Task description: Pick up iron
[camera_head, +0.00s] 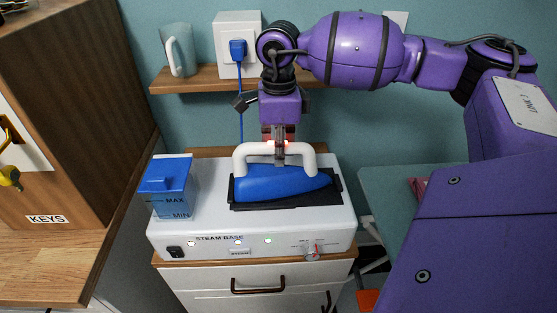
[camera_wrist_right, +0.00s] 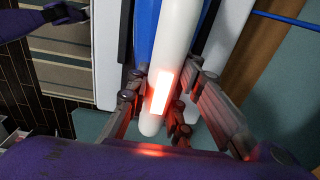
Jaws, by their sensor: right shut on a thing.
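The iron (camera_head: 282,185) has a blue body and a white arched handle, and sits on a black pad (camera_head: 325,195) on top of the white steam base (camera_head: 215,215). My right gripper (camera_head: 279,160) comes down from above and is shut on the iron's handle near its middle. In the right wrist view the white handle of the iron (camera_wrist_right: 174,45) runs between the fingers of my right gripper (camera_wrist_right: 166,72). The iron appears to rest on the pad. In that view's top left corner a purple arm part with a dark end shows; its finger state is unclear.
A blue water tank (camera_head: 168,190) stands at the base's left end. Above is a wooden shelf (camera_head: 200,83) with a cup (camera_head: 178,50) and a wall socket (camera_head: 229,30) with a blue cord. A wooden cabinet (camera_head: 75,110) marked KEYS stands left. Drawers (camera_head: 225,280) are below.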

